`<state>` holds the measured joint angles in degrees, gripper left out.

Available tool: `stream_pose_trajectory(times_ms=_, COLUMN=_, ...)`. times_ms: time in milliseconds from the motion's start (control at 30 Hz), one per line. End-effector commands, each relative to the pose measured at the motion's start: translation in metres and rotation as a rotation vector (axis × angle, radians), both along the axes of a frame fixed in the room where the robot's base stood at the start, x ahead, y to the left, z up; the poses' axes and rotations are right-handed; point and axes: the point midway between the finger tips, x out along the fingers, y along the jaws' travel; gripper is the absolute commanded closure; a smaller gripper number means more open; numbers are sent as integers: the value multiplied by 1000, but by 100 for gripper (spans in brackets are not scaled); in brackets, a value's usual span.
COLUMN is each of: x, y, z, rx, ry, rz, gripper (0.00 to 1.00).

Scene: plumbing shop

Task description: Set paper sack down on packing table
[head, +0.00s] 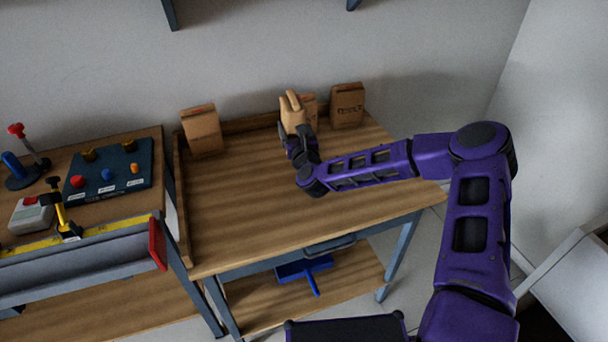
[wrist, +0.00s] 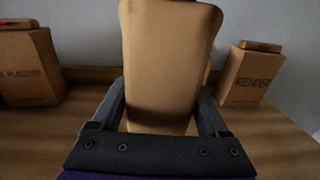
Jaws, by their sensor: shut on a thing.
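A tan paper sack (head: 292,113) is held in my gripper (head: 300,140) near the back edge of the packing table (head: 250,215). In the wrist view the sack (wrist: 165,60) stands upright between the two dark fingers, which close on its sides. The sack's lower end is partly hidden by my gripper, so I cannot tell whether it touches the wooden top.
A brown sack (head: 202,130) stands at the table's back left, and one marked RENDER (head: 347,105) at the back right. Another brown sack (head: 310,104) is partly hidden behind the held one. The table's middle and front are clear. A bench with a control panel (head: 107,171) adjoins at left.

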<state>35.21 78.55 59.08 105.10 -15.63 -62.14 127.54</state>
Motion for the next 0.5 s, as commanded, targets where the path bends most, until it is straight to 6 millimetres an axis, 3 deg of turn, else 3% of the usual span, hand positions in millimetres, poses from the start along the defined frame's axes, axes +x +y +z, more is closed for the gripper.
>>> stream_pose_trajectory(times_ms=33, x=16, y=16, z=4, rx=0, ry=-13, rz=15, gripper=100)
stream_pose_trajectory(times_ms=200, x=54, y=59, z=17, rx=1, ry=-12, rz=57, gripper=100)
stream_pose_trajectory(times_ms=500, x=88, y=112, z=40, rx=1, ry=-9, rz=110, gripper=100)
